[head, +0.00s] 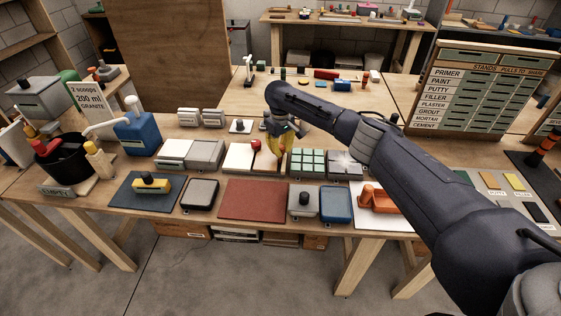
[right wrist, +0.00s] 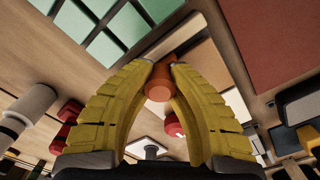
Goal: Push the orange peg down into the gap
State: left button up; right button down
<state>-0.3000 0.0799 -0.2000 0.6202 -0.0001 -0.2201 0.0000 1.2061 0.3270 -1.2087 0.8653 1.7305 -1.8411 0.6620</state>
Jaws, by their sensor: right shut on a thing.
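My right gripper (head: 279,153) has yellow fingers and is over the middle of the workbench, pointing down. In the right wrist view the fingertips (right wrist: 160,74) are shut on the orange peg (right wrist: 160,84), which shows as a round orange end between them. In the head view the orange peg (head: 281,148) is mostly hidden by the fingers. Below it lies a white tile board (head: 239,158), with a red knob (head: 256,146) beside the fingers. I cannot make out the gap, or whether the peg touches it, because the fingers cover that spot. My left gripper is not in view.
A green tile panel (head: 307,155) stands just right of the gripper. A red-brown mat (head: 253,201) lies in front. A grey block (head: 303,201) and blue block (head: 336,204) are at the front edge.

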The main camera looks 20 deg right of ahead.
jog(key=shift+f, duration=0.5)
dwell(0.6)
jog(key=c, duration=1.3)
grip_release()
jog(key=shift+r, duration=0.15)
notch_tip(320, 180, up, 12)
jog(key=shift+f, duration=0.1)
